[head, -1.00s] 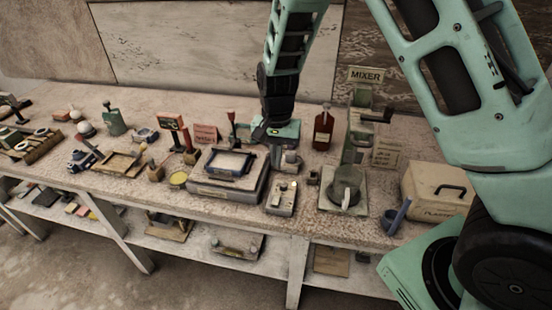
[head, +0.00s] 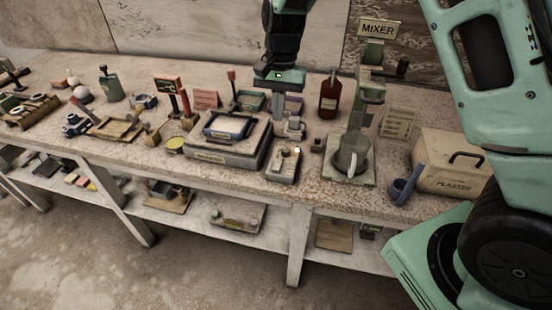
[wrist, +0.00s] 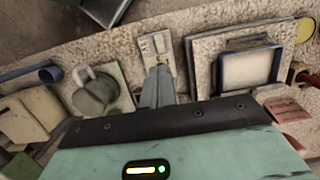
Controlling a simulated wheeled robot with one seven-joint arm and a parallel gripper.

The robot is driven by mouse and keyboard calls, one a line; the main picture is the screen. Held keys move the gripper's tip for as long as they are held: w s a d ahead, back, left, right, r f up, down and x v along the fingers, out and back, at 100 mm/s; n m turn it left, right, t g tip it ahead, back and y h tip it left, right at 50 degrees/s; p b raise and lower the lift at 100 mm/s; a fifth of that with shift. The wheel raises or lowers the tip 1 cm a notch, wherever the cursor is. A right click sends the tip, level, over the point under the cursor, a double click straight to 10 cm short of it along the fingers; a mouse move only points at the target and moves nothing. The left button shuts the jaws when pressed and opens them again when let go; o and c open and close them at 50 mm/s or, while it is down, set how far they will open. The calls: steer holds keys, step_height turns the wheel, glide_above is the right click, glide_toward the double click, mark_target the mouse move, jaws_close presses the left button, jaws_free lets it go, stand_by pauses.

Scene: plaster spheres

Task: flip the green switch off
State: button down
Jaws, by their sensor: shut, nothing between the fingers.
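A small pale switch box (head: 284,164) sits near the table's front edge, between the scale-like tray unit and the mixer. It also shows in the wrist view (wrist: 157,45), with small toggles on its top. The toggles are too small for me to tell a green one or its position. My gripper (head: 277,108) hangs pointing down above the table, behind the switch box in the head view. In the wrist view its grey fingers (wrist: 159,72) are shut and empty, and they overlap the near end of the box. I cannot tell whether they touch it.
The tray unit (head: 228,150) stands left of the box. The mixer (head: 363,130) with its pot (head: 352,157) stands to the right, beside a tan plaster case (head: 450,165). A brown bottle (head: 328,100) stands behind. Bare tabletop (head: 310,190) lies in front of the box.

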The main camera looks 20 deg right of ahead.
mark_target(275, 168)
steer(key=f+p, duration=0.1)
steer(key=f, duration=0.3)
steer(key=s+a+f+p, duration=0.1)
steer(key=f, duration=0.4)
steer(key=s+f+p, duration=0.1)
steer(key=f, duration=0.3)
steer(key=shift+s+a+f, duration=0.1)
steer(key=shift+a+f, duration=0.2)
steer(key=shift+f, duration=0.1)
